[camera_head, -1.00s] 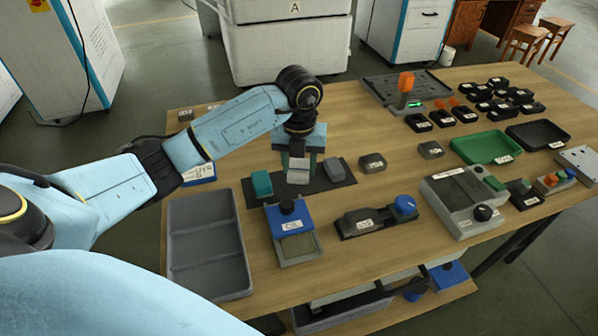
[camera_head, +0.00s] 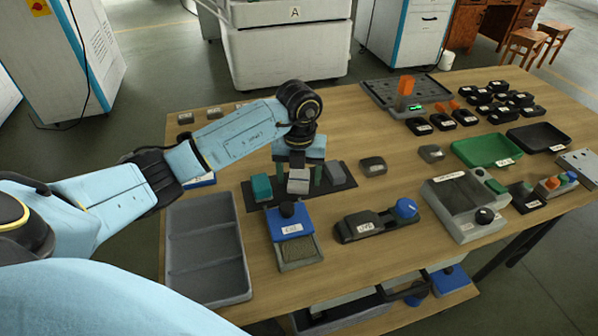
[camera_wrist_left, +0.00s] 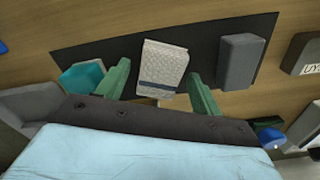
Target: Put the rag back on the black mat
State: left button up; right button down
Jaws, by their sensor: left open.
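The rag (camera_head: 299,182), a small light-grey folded cloth, shows at the black mat (camera_head: 256,205) between a teal block and a grey block. In the left wrist view the rag (camera_wrist_left: 162,68) has a pale, textured surface and overlaps the near edge of the mat (camera_wrist_left: 110,60). I cannot tell whether it rests fully on the mat. My left gripper (camera_head: 299,174) points down over the mat, open, with its green fingers on either side of the rag. In the wrist view a gap shows between the rag and each finger. My right gripper is not in view.
On the mat stand the teal block (camera_head: 261,187) and the grey block (camera_head: 335,173). A grey tray (camera_head: 208,248) lies at the left. A blue-topped box (camera_head: 290,228) and a black device (camera_head: 362,226) stand in front. Small grey blocks (camera_head: 372,166) lie to the right.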

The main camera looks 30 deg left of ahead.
aim_at(299, 177)
pick_arm(q)
jog(key=shift+r, duration=0.1)
jog(key=shift+r, duration=0.3)
notch_tip(299, 177, up, 12)
jog(key=p, duration=0.2)
jog(key=shift+f+p, duration=0.25)
jog(key=shift+p, duration=0.15)
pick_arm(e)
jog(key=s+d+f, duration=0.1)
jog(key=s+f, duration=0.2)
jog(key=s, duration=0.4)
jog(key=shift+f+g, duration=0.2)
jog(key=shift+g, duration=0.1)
